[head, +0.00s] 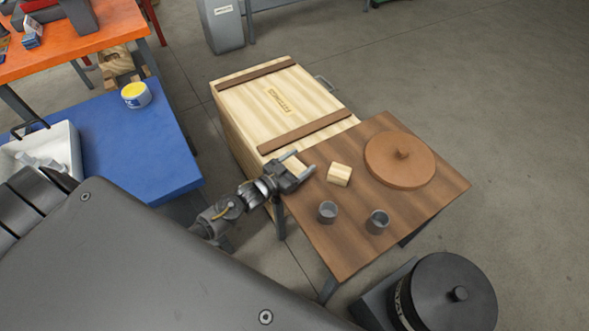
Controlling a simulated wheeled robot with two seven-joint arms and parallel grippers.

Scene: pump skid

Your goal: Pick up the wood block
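The wood block (339,174) is a small pale block with visible grain. It lies on the brown wooden table (345,245), left of the round brown lid. My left gripper (303,161) is at the table's left edge, just left of the block. Its two fingers are spread apart with nothing between them, and a gap separates them from the block. My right gripper is not in view.
Two grey cups (327,212) (377,221) stand on the table in front of the block. The round lid (400,160) with a knob lies to the right. A large wooden crate (280,100) stands behind the table. A blue table (140,150) is at left.

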